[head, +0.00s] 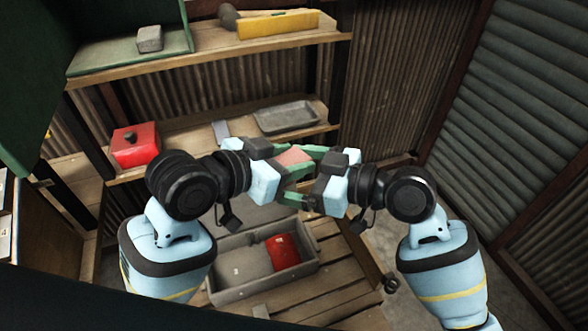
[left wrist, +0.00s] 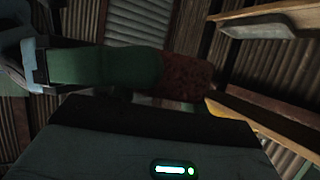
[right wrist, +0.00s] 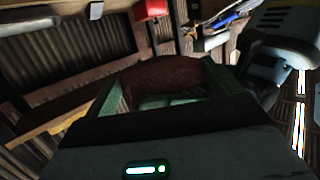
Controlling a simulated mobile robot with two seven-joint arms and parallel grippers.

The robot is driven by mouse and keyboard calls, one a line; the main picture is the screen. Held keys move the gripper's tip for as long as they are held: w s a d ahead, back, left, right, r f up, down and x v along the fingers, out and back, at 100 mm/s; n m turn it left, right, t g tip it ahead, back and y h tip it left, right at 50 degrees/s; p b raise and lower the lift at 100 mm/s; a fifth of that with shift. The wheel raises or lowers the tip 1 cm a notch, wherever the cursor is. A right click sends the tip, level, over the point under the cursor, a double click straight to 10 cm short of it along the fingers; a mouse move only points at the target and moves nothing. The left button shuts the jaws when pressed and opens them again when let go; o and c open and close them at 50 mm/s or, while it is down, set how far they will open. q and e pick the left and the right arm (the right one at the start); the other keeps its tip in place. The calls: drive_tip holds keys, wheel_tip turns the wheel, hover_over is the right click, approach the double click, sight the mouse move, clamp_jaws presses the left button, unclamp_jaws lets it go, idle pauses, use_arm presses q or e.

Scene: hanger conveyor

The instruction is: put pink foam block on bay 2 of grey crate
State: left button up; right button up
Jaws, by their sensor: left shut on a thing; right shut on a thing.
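The pink foam block (head: 293,156) is held in the air between my two grippers, above and behind the grey crate (head: 258,287). My left gripper (head: 284,160) is shut on it from the left, and my right gripper (head: 306,168) is shut on it from the right. Fingers hide part of the block. It shows dark red behind a green finger in the left wrist view (left wrist: 188,77) and between green fingers in the right wrist view (right wrist: 160,76). The crate sits low on wooden slats, with a red item (head: 284,252) in its right part. Bay numbers are unreadable.
Behind my arms are wooden shelves with a red box (head: 135,146), a grey tray (head: 287,118), a yellow item (head: 278,24) and a grey block (head: 149,39). Corrugated walls close off the back and right. The crate's left part looks empty.

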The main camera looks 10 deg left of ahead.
use_arm(q)
drive_tip(key=o, duration=1)
drive_tip(key=shift+o, duration=0.2)
